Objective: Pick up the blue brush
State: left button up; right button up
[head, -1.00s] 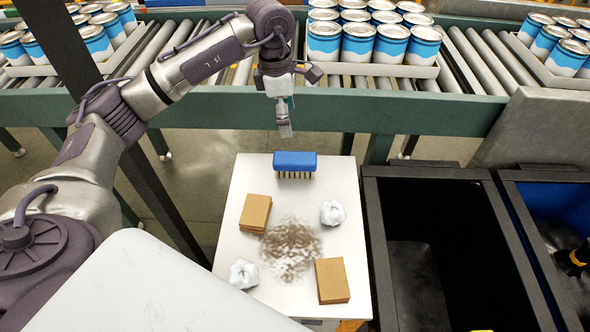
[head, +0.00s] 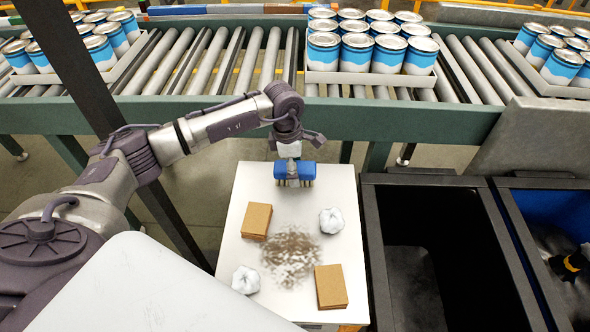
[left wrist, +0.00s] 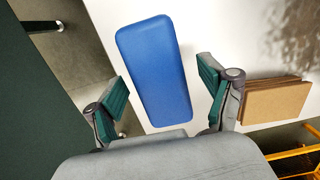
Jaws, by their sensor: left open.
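The blue brush (head: 307,172) lies bristles down at the far edge of a white table (head: 335,188). In the left wrist view its smooth blue back (left wrist: 155,70) fills the middle, between the two finger pads. In the left wrist view the left gripper (left wrist: 160,103) is open, with one green-padded finger on each side of the brush's near end. I see a gap between each pad and the brush. My right gripper is in neither view.
Two cardboard stacks (head: 256,220) (head: 330,287), two crumpled white balls (head: 331,220) (head: 246,280) and a patch of brown dirt (head: 290,257) are on the table. Black bins (head: 435,180) stand to the right. A roller conveyor with trays of cans (head: 356,52) runs behind.

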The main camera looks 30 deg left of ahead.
pick_arm(q)
jog(key=shift+f, duration=0.15)
jog(key=c, duration=1.3)
jog(key=shift+r, duration=0.55)
notch_tip(320, 180, up, 3)
jog(key=shift+w+f+b, duration=0.1)
jog(key=shift+f+b, duration=0.05)
jog(key=shift+b, duration=0.5)
jog(key=w+d+r+b, duration=0.2)
jog(key=w+d+r, duration=0.4)
jog(key=d, duration=0.3)
jog(key=shift+w+d+r+b, duration=0.15)
jog(key=shift+d+r+b, duration=0.2)
jog(key=shift+r, duration=0.3)
